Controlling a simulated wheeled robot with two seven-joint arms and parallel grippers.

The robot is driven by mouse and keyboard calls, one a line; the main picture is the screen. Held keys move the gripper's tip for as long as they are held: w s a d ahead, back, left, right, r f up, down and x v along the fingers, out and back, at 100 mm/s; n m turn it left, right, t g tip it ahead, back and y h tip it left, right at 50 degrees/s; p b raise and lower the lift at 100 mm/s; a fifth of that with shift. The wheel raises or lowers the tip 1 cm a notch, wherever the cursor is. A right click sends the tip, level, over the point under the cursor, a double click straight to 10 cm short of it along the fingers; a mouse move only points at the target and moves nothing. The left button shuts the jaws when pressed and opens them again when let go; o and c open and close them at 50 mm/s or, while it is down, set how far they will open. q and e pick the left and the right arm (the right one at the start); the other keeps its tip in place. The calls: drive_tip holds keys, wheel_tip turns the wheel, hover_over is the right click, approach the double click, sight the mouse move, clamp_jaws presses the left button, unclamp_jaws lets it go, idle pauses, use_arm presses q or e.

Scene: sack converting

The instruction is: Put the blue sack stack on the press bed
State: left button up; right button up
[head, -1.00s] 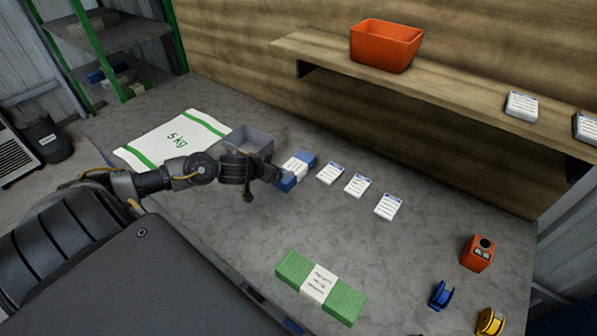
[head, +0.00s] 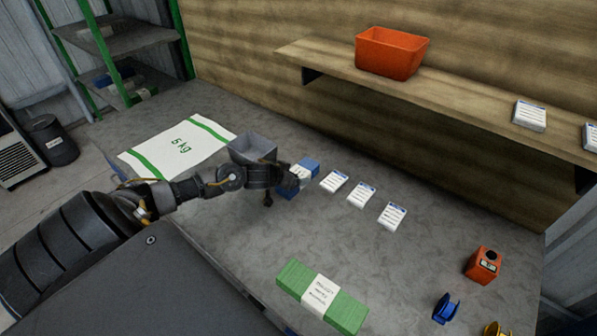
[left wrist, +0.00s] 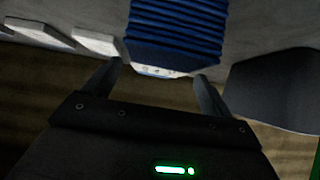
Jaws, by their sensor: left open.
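The blue sack stack (head: 311,163) with a white paper band lies on the grey table, left of a row of white cards; the gripper partly hides it. My left gripper (head: 291,183) is open at the near side of the stack. In the left wrist view, the ribbed blue stack (left wrist: 178,30) lies just beyond and between the spread fingertips of the left gripper (left wrist: 160,80); I cannot tell whether they touch it. I cannot make out a press bed. My right gripper is not in view.
A grey bin (head: 252,149) stands close left of the stack, beside a flat white 5 kg sack (head: 178,146). Several white cards (head: 361,195) lie to the right. A green stack (head: 346,310) lies nearer me. An orange bin (head: 391,52) sits on the shelf.

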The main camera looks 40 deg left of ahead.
sight(298, 173)
use_arm(q)
drive_tip(key=x, duration=0.4)
drive_tip(key=shift+d, duration=0.15)
drive_tip(key=shift+c, duration=0.5)
drive_tip(key=c, duration=1.3)
drive_tip(key=shift+o, duration=0.2)
drive_tip(key=shift+r, duration=0.1)
drive_tip(key=shift+r, duration=0.55)
drive_tip(key=s+r, duration=0.1)
drive_tip(key=r, duration=0.1)
drive_tip(key=s+d+r, duration=0.1)
drive_tip(key=r, duration=0.2)
drive_tip(key=s+d+r, duration=0.1)
drive_tip(key=r, duration=0.1)
drive_tip(key=shift+s+d+r, duration=0.15)
drive_tip(key=shift+s+d, duration=0.05)
drive_tip(key=s+d+r+p, duration=0.1)
drive_tip(key=s+d+r, duration=0.3)
drive_tip(key=s, duration=0.4)
drive_tip(key=shift+d+r, duration=0.3)
drive_tip(key=shift+d, duration=0.55)
